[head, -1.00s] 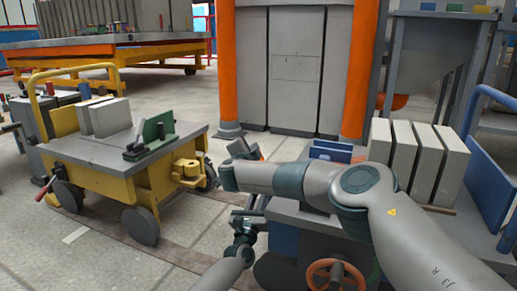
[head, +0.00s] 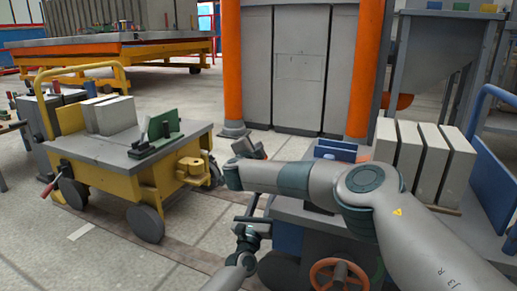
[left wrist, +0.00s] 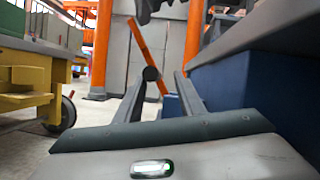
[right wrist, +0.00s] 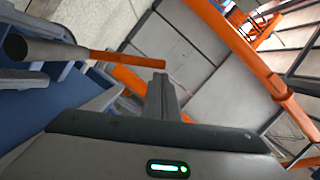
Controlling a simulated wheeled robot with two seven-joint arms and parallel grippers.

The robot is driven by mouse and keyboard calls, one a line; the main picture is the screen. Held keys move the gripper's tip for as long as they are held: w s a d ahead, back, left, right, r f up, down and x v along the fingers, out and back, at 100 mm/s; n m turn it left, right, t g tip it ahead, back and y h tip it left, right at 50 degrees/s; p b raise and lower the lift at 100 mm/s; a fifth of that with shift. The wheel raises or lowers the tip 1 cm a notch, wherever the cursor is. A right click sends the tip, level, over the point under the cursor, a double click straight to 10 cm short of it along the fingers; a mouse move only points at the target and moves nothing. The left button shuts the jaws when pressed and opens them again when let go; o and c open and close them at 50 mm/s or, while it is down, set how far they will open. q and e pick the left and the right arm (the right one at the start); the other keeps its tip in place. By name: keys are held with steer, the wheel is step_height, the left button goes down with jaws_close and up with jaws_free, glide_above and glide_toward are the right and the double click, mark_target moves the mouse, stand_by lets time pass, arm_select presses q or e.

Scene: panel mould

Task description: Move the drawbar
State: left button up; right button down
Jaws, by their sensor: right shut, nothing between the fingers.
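The drawbar appears to be the orange bar with a dark rounded end in the left wrist view (left wrist: 148,45); it also shows in the right wrist view (right wrist: 120,58). In the head view I cannot make it out. My right gripper (head: 260,152) is shut and empty; its closed fingers (right wrist: 162,98) are close to the bar's orange end in the right wrist view. My left gripper (head: 254,205) is low beside the blue cart (head: 290,238). Its fingers (left wrist: 160,95) are apart, with the dark end showing between them, apparently beyond the tips.
A yellow cart (head: 110,185) with a yellow hitch (head: 190,168) stands at left, carrying grey blocks. Several grey panels (head: 430,160) stand on the blue cart at right. Orange posts (head: 232,70) flank a grey cabinet (head: 300,65) behind. Some floor is clear between the carts.

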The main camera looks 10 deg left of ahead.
arm_select(q)
steer(key=shift+v, duration=2.3)
steer(key=shift+r, duration=0.15)
